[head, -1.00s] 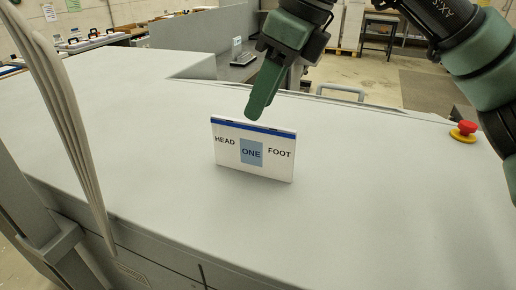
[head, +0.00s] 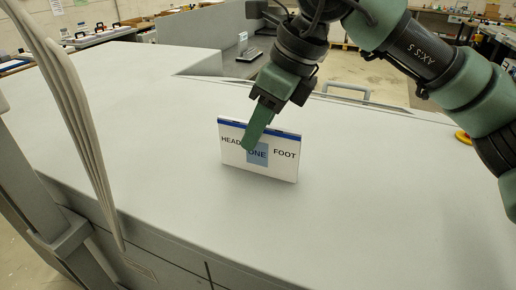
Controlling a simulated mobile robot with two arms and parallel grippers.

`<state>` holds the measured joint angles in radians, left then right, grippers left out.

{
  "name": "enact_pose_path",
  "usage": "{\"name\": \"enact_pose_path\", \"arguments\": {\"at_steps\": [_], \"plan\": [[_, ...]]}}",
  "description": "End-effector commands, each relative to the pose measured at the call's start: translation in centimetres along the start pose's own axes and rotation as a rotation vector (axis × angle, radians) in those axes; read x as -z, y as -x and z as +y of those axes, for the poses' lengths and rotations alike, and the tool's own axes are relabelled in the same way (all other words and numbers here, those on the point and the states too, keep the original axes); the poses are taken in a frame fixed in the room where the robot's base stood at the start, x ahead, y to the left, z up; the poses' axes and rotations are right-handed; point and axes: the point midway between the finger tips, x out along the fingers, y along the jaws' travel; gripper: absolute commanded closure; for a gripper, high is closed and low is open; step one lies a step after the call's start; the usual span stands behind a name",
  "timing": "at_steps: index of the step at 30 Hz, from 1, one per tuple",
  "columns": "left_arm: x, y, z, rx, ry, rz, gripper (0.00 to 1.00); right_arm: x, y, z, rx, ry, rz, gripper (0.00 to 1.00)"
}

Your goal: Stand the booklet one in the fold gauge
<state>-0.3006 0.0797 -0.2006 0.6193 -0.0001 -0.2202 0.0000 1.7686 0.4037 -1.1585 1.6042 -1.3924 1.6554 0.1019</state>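A white booklet (head: 284,168) with a blue top edge and the words HEAD, ONE and FOOT stands upright on the grey machine top (head: 190,190). My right gripper (head: 247,147) comes down from the upper right. Its green fingers overlap the front of the booklet and hide part of the blue ONE patch. The fingers line up as one, so I cannot tell whether they are open, or whether they touch the booklet. My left gripper is out of view. I cannot make out a fold gauge.
A red and yellow emergency button (head: 463,136) sits at the right edge, partly behind my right arm. A grey handle (head: 346,90) is at the far edge. The surface around the booklet is clear.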

Motion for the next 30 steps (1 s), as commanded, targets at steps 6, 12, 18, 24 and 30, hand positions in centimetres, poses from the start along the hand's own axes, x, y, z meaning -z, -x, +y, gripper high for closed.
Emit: {"name": "enact_pose_path", "arguments": {"at_steps": [6,12,18,24,30], "plan": [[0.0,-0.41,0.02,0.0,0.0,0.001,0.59,0.13,-0.34,0.01,0.0,0.0,0.0,0.66],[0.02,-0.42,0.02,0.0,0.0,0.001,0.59,0.14,-0.35,0.0,0.0,0.0,0.0,0.66],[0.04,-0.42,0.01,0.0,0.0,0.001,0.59,0.14,-0.35,0.01,0.0,0.0,0.0,0.86],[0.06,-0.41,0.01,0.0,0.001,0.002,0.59,0.13,-0.33,0.01,0.0,0.0,0.0,1.0],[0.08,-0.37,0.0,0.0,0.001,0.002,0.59,0.11,-0.28,0.0,0.0,0.0,0.0,1.0]]}}
